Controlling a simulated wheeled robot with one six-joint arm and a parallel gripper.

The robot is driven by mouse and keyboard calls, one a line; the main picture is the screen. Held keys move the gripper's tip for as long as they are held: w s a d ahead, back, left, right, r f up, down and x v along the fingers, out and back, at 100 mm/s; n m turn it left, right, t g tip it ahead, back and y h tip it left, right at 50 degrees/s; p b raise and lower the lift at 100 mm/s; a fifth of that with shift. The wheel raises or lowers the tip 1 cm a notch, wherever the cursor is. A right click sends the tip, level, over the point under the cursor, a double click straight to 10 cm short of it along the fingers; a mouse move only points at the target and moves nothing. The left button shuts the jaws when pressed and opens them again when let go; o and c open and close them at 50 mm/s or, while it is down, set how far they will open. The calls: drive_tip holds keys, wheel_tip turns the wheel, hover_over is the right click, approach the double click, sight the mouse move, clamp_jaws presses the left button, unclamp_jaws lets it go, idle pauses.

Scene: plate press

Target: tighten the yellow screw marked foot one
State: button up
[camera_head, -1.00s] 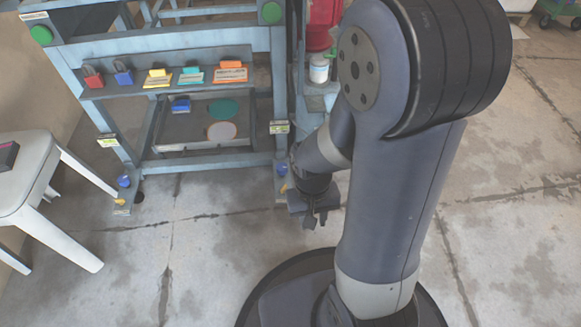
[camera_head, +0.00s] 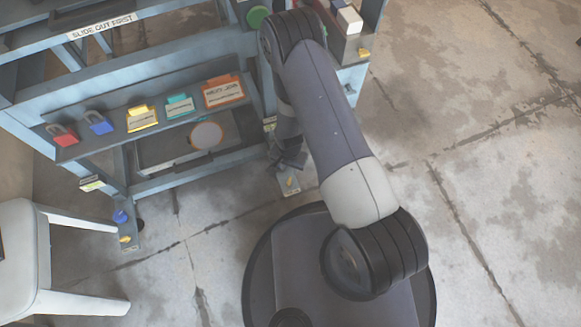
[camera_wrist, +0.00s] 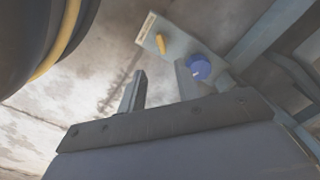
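In the wrist view a yellow screw (camera_wrist: 160,43) stands on a pale foot plate (camera_wrist: 178,44) beside a blue knob (camera_wrist: 199,67). The plate's label (camera_wrist: 146,27) is too small to read. My gripper (camera_wrist: 160,68) is open and empty, its two fingers apart just short of the plate. In the head view this looks like the right front foot, where a yellow screw (camera_head: 290,182) shows just below my gripper (camera_head: 292,163); the knob is hidden there. The left front foot has another yellow screw (camera_head: 125,239) and blue knob (camera_head: 120,217). Neither foot's number is legible.
The blue-grey press frame (camera_head: 180,62) rises close behind my gripper, with padlocks and coloured tags on its shelf (camera_head: 75,150). A frame beam (camera_wrist: 268,38) runs beside the foot in the wrist view. A white stool (camera_head: 70,302) stands left. The floor in front is clear.

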sight(289, 180)
wheel_tip(289, 180, down, 11)
drive_tip(key=b, duration=0.3)
drive_tip(key=shift+w+f+b, duration=0.1)
drive_tip(key=shift+f+b, duration=0.05)
drive_tip(key=shift+b, duration=0.15)
clamp_jaws()
